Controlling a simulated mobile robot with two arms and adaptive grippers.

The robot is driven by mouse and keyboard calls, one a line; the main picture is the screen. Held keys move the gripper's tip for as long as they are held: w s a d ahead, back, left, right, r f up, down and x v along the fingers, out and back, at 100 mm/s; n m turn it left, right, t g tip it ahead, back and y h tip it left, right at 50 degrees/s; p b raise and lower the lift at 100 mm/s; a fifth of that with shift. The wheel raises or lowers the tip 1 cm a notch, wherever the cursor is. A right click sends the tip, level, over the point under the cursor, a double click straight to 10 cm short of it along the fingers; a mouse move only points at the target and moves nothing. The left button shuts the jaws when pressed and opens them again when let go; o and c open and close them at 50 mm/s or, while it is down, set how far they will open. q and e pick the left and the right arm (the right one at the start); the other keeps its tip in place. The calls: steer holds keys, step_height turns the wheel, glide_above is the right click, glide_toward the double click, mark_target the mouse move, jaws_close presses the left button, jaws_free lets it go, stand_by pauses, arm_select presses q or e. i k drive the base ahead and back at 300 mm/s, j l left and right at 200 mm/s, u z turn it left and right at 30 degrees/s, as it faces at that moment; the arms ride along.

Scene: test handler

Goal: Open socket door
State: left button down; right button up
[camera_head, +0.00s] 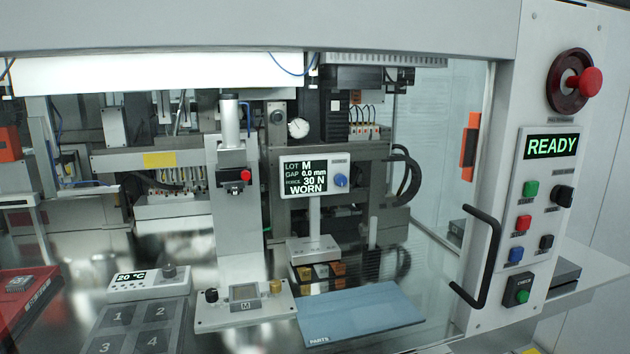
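No part is labelled as the socket door, so I cannot tell for certain which it is. A light grey block (244,306) stands at the front centre, with a small square grey piece marked M (244,292) on it. A black knob (211,295) is at its left and a brass knob (275,287) at its right. A grey column with a red button (245,175) rises behind it. A black bar handle (488,257) is at the right, beside the clear panel. Neither of my grippers shows in this view.
A display reading WORN (305,175) stands behind the block. A blue PARTS mat (362,314) lies right of it; a numbered tray (135,328) and a 20 °C unit (150,283) lie left.

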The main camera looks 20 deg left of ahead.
mark_target(470, 135)
steer(key=u, duration=0.5)
steer(key=l+u, duration=0.4)
steer(key=i+l+u, duration=0.1)
steer(key=u, duration=0.3)
steer(key=l+u, duration=0.4)
